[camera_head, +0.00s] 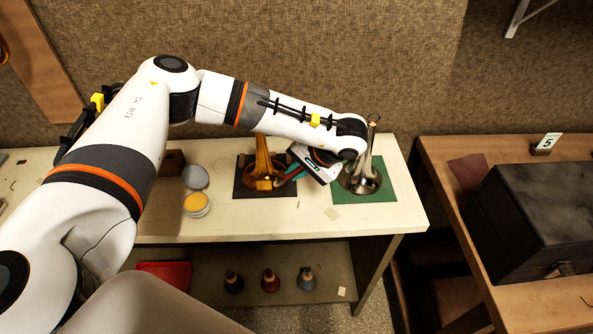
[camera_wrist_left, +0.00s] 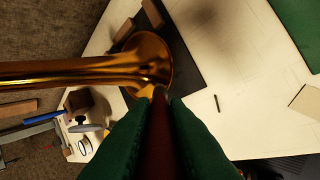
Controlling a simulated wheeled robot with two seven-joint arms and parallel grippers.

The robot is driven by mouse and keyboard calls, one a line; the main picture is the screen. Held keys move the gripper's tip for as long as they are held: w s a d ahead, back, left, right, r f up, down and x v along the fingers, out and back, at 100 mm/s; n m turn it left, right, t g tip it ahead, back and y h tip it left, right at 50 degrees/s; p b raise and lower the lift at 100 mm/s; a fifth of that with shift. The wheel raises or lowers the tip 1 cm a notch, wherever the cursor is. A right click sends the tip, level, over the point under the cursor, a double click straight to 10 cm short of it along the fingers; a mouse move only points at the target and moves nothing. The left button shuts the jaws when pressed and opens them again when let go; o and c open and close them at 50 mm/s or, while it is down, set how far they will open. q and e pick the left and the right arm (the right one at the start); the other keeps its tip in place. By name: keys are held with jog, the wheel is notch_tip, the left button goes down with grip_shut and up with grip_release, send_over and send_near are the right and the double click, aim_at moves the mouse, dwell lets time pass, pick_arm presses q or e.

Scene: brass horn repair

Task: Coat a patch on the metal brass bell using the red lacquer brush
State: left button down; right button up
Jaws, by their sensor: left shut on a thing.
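The brass bell (camera_head: 262,168) stands upright, flared end down, on a dark mat (camera_head: 242,189) on the white bench. It also shows in the left wrist view (camera_wrist_left: 143,62). My left gripper (camera_head: 287,178) is just right of the bell's flare, its green fingers shut on the dark red brush (camera_wrist_left: 160,135). The brush points toward the bell, and its tip overlaps the flare's edge in the left wrist view. I cannot tell whether it touches. No patch can be made out on the bell. My right gripper is not in view.
A silver bell (camera_head: 362,183) stands on a green mat (camera_head: 383,194) right of my left wrist. An open tin (camera_head: 197,204) with yellow contents sits left of the dark mat. Several small bottles (camera_head: 270,280) stand on the shelf below. A dark case (camera_head: 535,225) sits on the right-hand table.

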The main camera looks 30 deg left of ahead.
pick_arm(q)
jog(key=shift+w+a+f+b, duration=0.15)
jog(key=shift+w+f+b, duration=0.15)
jog(key=shift+f+b, duration=0.15)
jog(key=shift+r, duration=0.1)
